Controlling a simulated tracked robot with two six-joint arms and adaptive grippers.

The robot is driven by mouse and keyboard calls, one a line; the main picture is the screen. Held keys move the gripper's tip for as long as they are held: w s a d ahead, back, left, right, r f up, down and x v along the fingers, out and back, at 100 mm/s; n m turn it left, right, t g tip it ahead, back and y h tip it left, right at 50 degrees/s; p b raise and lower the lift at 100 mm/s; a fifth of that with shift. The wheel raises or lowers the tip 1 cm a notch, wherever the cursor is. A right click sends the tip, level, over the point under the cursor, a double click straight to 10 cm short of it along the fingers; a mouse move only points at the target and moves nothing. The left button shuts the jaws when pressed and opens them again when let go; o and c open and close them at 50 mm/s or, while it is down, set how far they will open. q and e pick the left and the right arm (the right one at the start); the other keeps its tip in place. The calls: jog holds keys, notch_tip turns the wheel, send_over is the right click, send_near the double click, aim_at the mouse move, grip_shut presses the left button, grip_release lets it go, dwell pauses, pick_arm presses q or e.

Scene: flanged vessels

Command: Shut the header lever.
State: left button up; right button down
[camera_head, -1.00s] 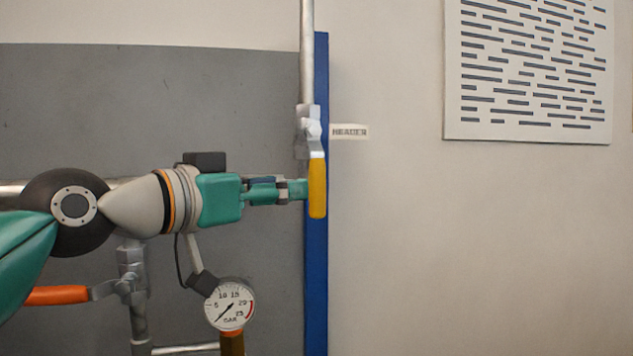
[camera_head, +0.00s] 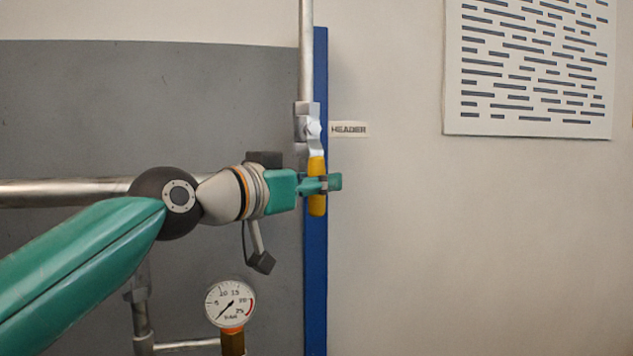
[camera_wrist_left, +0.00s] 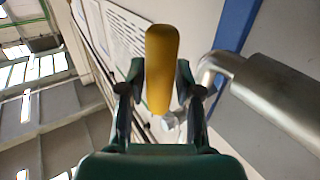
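The header lever (camera_head: 317,205) has a yellow grip and hangs straight down from a silver valve (camera_head: 307,125) on a vertical pipe. The HEADER label (camera_head: 348,128) is on the wall right of the valve. My left gripper (camera_head: 325,183) comes in from the left at the height of the grip, and one finger crosses in front of it. In the left wrist view, the yellow grip (camera_wrist_left: 161,70) stands between the two fingers (camera_wrist_left: 160,85), which look spread with a narrow gap at each side. My right gripper is in neither view.
A blue upright (camera_head: 316,270) stands behind the lever. A pressure gauge (camera_head: 231,304) sits below my left arm. A horizontal pipe (camera_head: 60,193) runs behind the arm.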

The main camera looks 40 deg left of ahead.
pick_arm(q)
grip_shut()
jog(key=shift+r, duration=0.1)
